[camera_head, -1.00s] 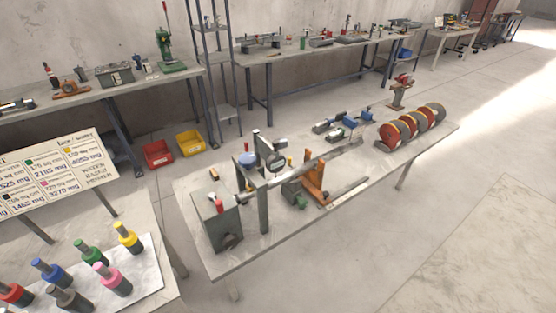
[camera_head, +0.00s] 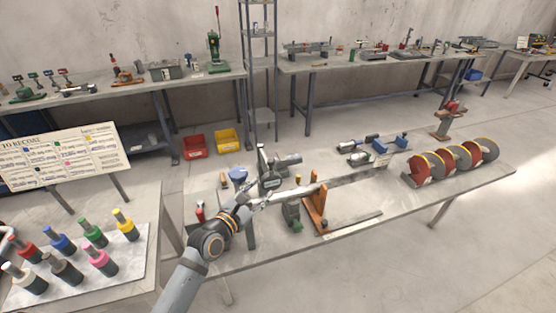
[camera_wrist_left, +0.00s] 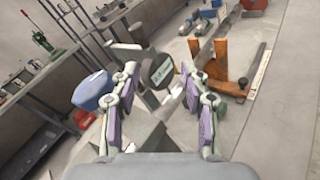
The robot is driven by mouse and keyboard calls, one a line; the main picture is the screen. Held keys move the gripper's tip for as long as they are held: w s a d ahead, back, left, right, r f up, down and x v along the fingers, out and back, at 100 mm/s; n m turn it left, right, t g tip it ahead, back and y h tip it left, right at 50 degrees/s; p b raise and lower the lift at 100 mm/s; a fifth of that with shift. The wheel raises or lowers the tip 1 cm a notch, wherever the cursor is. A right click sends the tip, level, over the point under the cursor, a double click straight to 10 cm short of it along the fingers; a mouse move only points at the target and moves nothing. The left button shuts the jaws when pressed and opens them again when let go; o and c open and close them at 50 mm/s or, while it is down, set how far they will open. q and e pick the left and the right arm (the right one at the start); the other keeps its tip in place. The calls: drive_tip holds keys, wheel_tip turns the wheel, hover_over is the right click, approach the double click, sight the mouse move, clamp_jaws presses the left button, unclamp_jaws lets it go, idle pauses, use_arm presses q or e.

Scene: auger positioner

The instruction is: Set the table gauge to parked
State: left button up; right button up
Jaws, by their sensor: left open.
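The table gauge (camera_head: 270,180) is a dark round-faced device with a pale label or display, standing at the left part of the middle table. It also shows in the left wrist view (camera_wrist_left: 156,72), ahead of and between the finger tips. Its setting is too small to read. My left gripper (camera_head: 262,196) is open in front of the gauge; the wrist view shows its two purple-padded fingers (camera_wrist_left: 162,82) apart with nothing clearly held. I cannot tell whether a finger touches the gauge. My forearm hides part of the table's left end. My right gripper is not in view.
An orange bracket (camera_head: 316,208) and a long grey bar (camera_head: 345,182) stand right of the gauge. A blue rounded part (camera_wrist_left: 93,90) is close left of my fingers. Red-faced discs (camera_head: 447,165) fill the table's right end. Coloured bottles (camera_head: 62,243) stand on the left table.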

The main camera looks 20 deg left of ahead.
sight(269, 163)
use_arm(q)
drive_tip(key=w+r+n, duration=0.1)
drive_tip(key=w, duration=0.3)
drive_tip(key=w+n+t+b, duration=0.1)
drive_tip(key=w+n, duration=0.1)
drive_tip(key=w, duration=0.2)
drive_tip(key=w+r+n, duration=0.1)
drive_tip(key=w, duration=0.3)
drive_tip(key=shift+d+r+n+t+y, duration=0.2)
drive_tip(key=shift+r+n+t+y, duration=0.1)
drive_tip(key=shift+n, duration=0.1)
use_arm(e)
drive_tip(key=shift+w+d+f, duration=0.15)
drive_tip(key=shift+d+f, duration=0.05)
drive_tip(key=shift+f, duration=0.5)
use_arm(q)
drive_tip(key=shift+s, duration=0.1)
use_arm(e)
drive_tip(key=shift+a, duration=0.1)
use_arm(q)
drive_tip(key=shift+c, duration=0.7)
clamp_jaws()
